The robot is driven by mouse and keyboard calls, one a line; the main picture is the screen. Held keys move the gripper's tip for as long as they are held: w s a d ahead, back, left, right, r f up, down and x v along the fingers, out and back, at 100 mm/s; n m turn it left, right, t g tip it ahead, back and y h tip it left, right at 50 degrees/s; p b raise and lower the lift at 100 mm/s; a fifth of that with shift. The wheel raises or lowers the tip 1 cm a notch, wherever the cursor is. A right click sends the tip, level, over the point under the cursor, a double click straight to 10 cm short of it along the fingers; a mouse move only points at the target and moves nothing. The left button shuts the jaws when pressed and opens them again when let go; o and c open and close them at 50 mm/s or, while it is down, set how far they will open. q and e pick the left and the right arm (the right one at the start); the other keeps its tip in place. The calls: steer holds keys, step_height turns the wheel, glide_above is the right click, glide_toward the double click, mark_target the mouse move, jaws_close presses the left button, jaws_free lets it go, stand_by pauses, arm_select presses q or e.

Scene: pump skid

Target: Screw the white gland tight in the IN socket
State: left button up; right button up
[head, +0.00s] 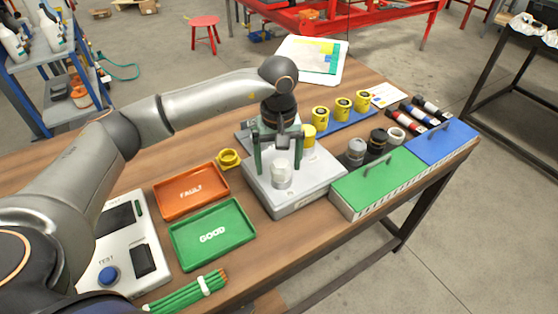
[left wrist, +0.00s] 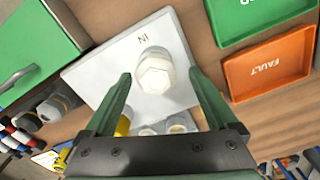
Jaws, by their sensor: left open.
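The white gland (head: 281,178) stands upright on the top of the pale grey box (head: 313,188). In the left wrist view the white gland (left wrist: 155,72) shows its hexagonal head beside the letters IN, so it sits at the IN socket; its thread and the socket are hidden beneath it. My left gripper (head: 278,166) points down over the box. Its two green fingers are open, one on each side of the gland, with gaps visible in the left wrist view (left wrist: 160,77). I cannot tell how deep the fingertips reach. My right gripper is not in view.
An orange FAULT tray (head: 190,207) and green GOOD tray (head: 240,230) lie left of the box. A green case (head: 382,180) and blue case (head: 436,143) stand to its right. A yellow ring (head: 228,158) and several yellow cylinders (head: 343,105) are nearby. Green cables (head: 185,295) lie in front.

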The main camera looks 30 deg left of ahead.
mark_target(279, 160)
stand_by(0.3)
arm_select(q)
step_height(279, 160, up, 13)
steer(key=shift+f, duration=0.2)
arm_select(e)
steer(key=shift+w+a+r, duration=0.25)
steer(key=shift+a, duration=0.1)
